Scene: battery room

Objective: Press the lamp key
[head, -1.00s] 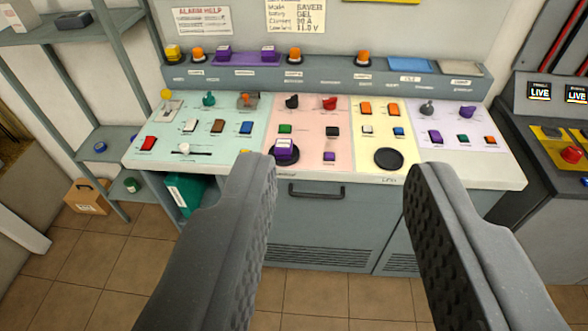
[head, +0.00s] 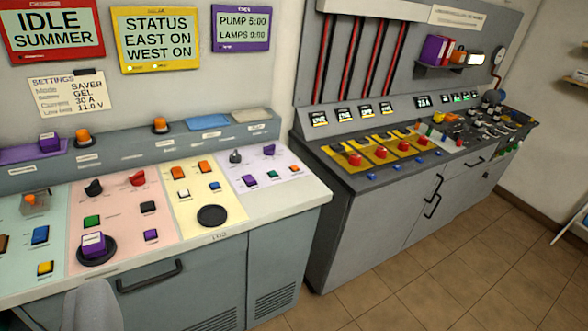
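The left console (head: 165,235) has pastel panels with many small coloured keys and knobs. Its lilac panel (head: 270,185) at the right end holds a grey lever, a purple knob, and purple (head: 250,181), green (head: 272,175) and orange (head: 295,169) keys. Any key labels are too small to read, so I cannot tell which is the lamp key. A purple-framed screen (head: 241,25) reads PUMP 6:00, LAMPS 9:00. Of my gripper (head: 92,305), one blurred grey finger part shows at the bottom left, in front of the console's front edge. It touches no key that I can see.
A dark console (head: 330,165) with red buttons on yellow plates stands to the right, past a narrow gap. Red IDLE SUMMER (head: 50,28) and yellow STATUS (head: 156,40) screens hang above. Tiled floor (head: 440,265) is clear at the lower right.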

